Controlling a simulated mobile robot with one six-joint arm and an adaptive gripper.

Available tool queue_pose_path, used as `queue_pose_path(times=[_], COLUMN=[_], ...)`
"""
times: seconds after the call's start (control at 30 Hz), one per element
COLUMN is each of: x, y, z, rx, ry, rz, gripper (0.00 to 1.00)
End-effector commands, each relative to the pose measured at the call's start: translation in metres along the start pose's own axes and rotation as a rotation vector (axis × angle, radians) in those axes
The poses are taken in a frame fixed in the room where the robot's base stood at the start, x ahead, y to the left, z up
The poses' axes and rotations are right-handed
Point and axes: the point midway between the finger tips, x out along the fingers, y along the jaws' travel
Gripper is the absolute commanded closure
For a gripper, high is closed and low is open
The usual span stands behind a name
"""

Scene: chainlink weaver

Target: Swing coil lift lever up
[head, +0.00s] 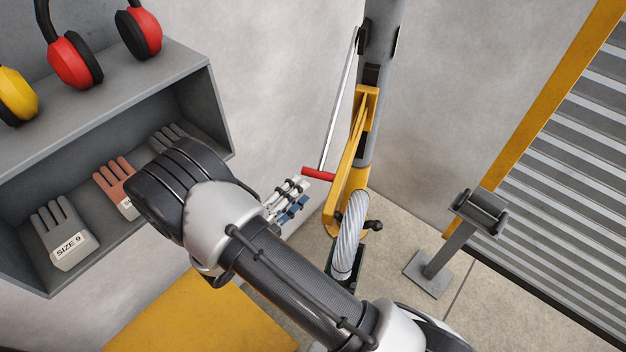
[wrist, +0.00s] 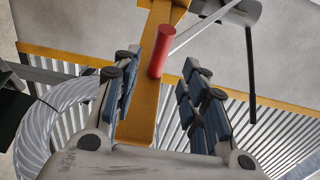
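The lever is a thin silver rod (head: 340,95) with a red handle (head: 318,173) at its lower end, beside the yellow arm (head: 352,150) on the grey post. In the wrist view the red handle (wrist: 160,50) stands ahead of my fingertips, roughly centred in the gap between them, with the yellow arm (wrist: 142,95) behind. My gripper (head: 288,200) is just left of and below the red handle in the head view. In the wrist view my gripper (wrist: 158,78) is open, its blue-padded fingers well apart and empty. I see no contact with the handle.
A coil of silver cable (head: 349,235) hangs below the yellow arm. A grey shelf (head: 190,75) with gloves and ear defenders is at left. A grey roller stand (head: 440,245) and a yellow-edged shutter (head: 570,150) are at right. Bare floor lies between.

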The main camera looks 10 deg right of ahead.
Motion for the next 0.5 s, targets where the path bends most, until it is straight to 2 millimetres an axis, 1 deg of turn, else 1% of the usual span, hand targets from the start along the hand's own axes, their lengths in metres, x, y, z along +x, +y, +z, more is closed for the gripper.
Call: queue_pose_path(times=[0.03,0.2,0.33,0.5], x=[0.012,0.043,0.059,0.067], y=[0.002,0.001,0.001,0.0], z=[-0.002,-0.001,-0.001,0.0], rx=[0.0,0.001,0.0,0.0], ry=[0.006,0.004,0.002,0.0], rz=[0.0,0.0,0.0,0.0], gripper=[0.6,0.6,0.6,0.6])
